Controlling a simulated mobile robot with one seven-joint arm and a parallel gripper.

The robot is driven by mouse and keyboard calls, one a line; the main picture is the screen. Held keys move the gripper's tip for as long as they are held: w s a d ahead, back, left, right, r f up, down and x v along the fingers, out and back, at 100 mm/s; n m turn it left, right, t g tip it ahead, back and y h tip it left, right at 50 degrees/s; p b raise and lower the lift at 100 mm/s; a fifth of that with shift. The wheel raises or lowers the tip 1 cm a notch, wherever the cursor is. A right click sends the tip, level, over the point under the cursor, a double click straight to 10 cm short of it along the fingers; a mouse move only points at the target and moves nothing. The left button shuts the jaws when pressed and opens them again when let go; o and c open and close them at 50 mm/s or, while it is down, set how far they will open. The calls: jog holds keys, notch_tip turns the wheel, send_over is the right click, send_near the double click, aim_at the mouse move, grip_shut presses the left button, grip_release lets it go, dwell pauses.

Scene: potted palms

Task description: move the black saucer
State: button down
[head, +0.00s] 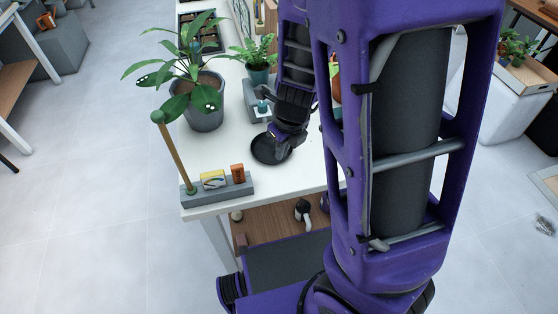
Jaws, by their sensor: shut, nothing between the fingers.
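The black saucer (264,153) lies on the white table (205,203), right of the large potted plant and behind the grey holder at the front edge. My gripper (279,141) is shut, over the right part of the saucer, and covers some of it from view. No object shows between the fingers. I cannot tell whether the fingertips touch the saucer.
A large leafy plant in a grey pot (204,118) stands close to the saucer's left. A smaller fern (257,60) stands behind. A grey holder (222,192) with small boxes lines the front edge. A lower wooden shelf (275,225) holds a dark-handled jug (303,210).

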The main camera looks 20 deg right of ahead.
aim_at(273, 157)
jog(key=f+m+b, duration=0.1)
jog(key=f, duration=0.2)
jog(key=f+m+b, duration=0.1)
jog(key=f+b, duration=0.1)
jog(key=f, duration=0.2)
jog(key=d+f+m+b, duration=0.1)
jog(key=f+m, duration=0.1)
jog(key=f, duration=0.1)
jog(key=shift+f+h+b, duration=0.15)
jog(key=shift+h+b, duration=0.15)
jog(key=shift+b, duration=0.05)
jog(key=w+p, duration=0.1)
jog(key=w, duration=0.2)
jog(key=shift+w+a, duration=0.1)
jog(key=shift+a, duration=0.1)
jog(key=shift+w, duration=0.5)
jog(key=w+p, duration=0.3)
jog(key=w, duration=0.1)
jog(key=shift+a, duration=0.25)
jog(key=shift+w, duration=0.2)
jog(key=shift+s, duration=0.1)
